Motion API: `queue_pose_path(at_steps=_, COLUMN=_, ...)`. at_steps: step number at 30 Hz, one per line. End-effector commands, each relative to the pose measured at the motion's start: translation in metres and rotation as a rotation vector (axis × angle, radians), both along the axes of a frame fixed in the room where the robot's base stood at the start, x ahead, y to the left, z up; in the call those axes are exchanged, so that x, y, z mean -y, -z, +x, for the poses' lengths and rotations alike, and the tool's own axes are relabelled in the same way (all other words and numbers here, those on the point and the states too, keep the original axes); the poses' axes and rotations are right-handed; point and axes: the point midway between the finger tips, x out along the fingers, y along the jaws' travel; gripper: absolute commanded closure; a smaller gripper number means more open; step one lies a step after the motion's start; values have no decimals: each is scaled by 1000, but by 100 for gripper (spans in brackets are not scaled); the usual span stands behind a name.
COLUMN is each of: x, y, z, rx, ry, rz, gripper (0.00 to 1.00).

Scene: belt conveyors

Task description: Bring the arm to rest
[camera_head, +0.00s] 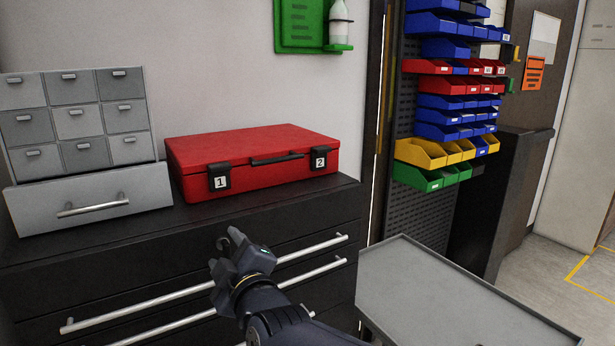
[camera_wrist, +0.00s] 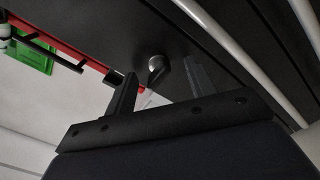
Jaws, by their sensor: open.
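My gripper (camera_head: 229,240) is in front of the black drawer cabinet (camera_head: 300,222), near the cabinet's top edge and below the red case. In the wrist view my gripper (camera_wrist: 158,85) shows two fingers spread apart with nothing held between them. A round dark knob or lock (camera_wrist: 156,64) on the cabinet front appears beyond the gap between the fingers. In the head view this knob (camera_head: 223,243) lies right by the fingertips; I cannot tell whether they touch it.
A red case (camera_head: 255,150) with latches marked 1 and 2 lies closed on the cabinet top. A grey drawer unit (camera_head: 85,140) stands left of it. Long drawer handles (camera_head: 310,249) project below my gripper. A grey cart (camera_head: 440,295) stands at the right, before colored bins (camera_head: 440,150).

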Motion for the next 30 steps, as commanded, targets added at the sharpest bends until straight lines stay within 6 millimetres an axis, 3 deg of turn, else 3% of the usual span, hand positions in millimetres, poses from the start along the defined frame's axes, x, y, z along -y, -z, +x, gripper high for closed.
queue_pose_path(at_steps=30, x=2, y=-1, z=1, rx=-423, ry=0, rz=692, gripper=47)
